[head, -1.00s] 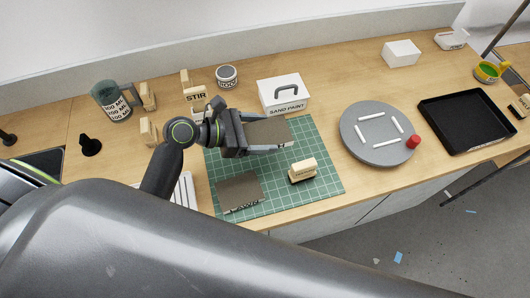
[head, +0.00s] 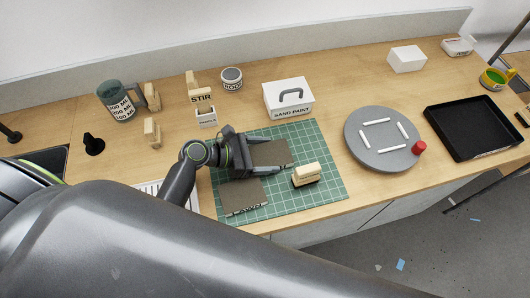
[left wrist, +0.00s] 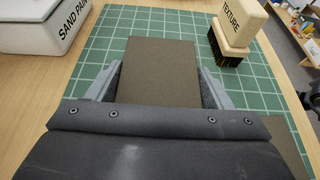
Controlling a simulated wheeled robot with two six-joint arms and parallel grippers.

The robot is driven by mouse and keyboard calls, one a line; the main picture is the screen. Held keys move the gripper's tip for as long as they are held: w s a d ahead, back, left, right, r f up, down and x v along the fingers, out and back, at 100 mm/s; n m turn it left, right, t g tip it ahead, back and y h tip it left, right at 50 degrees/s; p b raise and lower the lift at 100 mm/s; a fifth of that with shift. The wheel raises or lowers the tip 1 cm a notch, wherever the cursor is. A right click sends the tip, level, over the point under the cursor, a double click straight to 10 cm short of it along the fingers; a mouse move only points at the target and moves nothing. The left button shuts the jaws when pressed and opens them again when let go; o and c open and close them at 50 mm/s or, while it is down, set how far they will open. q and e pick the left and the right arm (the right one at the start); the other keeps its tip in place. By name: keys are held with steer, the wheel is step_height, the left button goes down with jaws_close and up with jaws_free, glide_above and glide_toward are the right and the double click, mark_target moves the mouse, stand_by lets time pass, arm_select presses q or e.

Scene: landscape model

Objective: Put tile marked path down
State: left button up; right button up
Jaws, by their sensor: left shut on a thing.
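A flat grey-brown tile (head: 272,153) is between the fingers of my left gripper (head: 278,156), which is shut on it. In the left wrist view the tile (left wrist: 160,65) lies flat and level between the two grey fingers, over the green cutting mat (left wrist: 98,52). It is at or very close to the mat; I cannot tell if it touches. No marking shows on its visible face. A second grey-brown tile (head: 243,195) lies on the cutting mat (head: 310,207) nearer the front, with lettering on its front edge too small to read. My right gripper is not in view.
A wooden texture brush (head: 306,174) stands on the mat right of the held tile. A sand paint box (head: 288,98) stands behind the mat. A grey turntable (head: 381,160) and a black tray (head: 470,128) are to the right.

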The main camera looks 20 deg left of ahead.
arm_select(q)
steer(key=o, duration=1)
